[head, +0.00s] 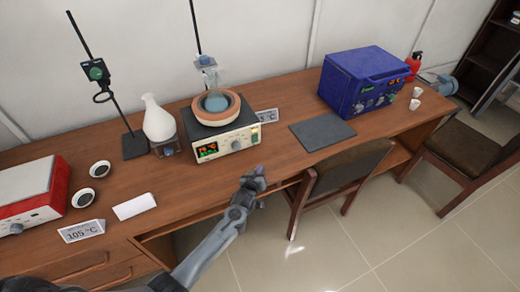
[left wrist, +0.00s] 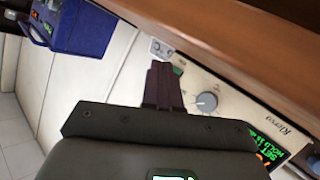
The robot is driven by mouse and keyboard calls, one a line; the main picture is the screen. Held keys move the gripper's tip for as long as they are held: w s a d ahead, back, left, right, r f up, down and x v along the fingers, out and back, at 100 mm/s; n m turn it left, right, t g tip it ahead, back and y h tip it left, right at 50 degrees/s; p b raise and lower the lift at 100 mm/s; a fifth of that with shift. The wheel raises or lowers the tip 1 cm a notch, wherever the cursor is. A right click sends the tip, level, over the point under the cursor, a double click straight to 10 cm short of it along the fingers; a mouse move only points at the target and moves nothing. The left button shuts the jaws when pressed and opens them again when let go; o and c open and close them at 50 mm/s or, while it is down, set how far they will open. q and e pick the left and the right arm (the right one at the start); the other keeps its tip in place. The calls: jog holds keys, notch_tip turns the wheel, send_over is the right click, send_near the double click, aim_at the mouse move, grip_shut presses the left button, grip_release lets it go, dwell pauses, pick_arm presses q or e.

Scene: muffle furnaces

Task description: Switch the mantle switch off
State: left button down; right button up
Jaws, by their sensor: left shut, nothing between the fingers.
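The heating mantle (head: 225,143) stands on the wooden bench, with a round-bottom flask of blue liquid (head: 215,100) in its orange-brown ring (head: 234,113). Its front panel has a lit display (head: 207,150), knobs, and a switch at the right end (head: 255,136). In the left wrist view the panel shows a grey knob (left wrist: 207,102) and a small green part (left wrist: 178,70), apparently the switch, partly hidden by my fingers. My left gripper (head: 260,171) is shut and empty, just in front of the panel's right end; the fingers also show in the left wrist view (left wrist: 163,85). I cannot tell if they touch.
A white flask (head: 158,119) and a stand are left of the mantle. A dark mat (head: 322,132) and a blue box (head: 362,80) are to the right. A chair (head: 336,178) stands at the bench edge near my gripper. A red-and-white device (head: 30,190) sits far left.

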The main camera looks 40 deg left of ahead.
aim_at(255, 139)
pick_arm(q)
jog(key=w, duration=0.1)
jog(key=w+r+b, duration=0.1)
jog(key=w+b, duration=0.1)
jog(key=shift+w+a+r+t, duration=0.1)
jog(key=shift+w+r+t, duration=0.2)
jog(key=shift+t, duration=0.1)
jog(key=shift+w+r+b, duration=0.3)
pick_arm(e)
jog(key=shift+f, duration=1.95)
pick_arm(q)
jog(key=shift+a, duration=0.1)
pick_arm(e)
jog(key=shift+f, duration=0.1)
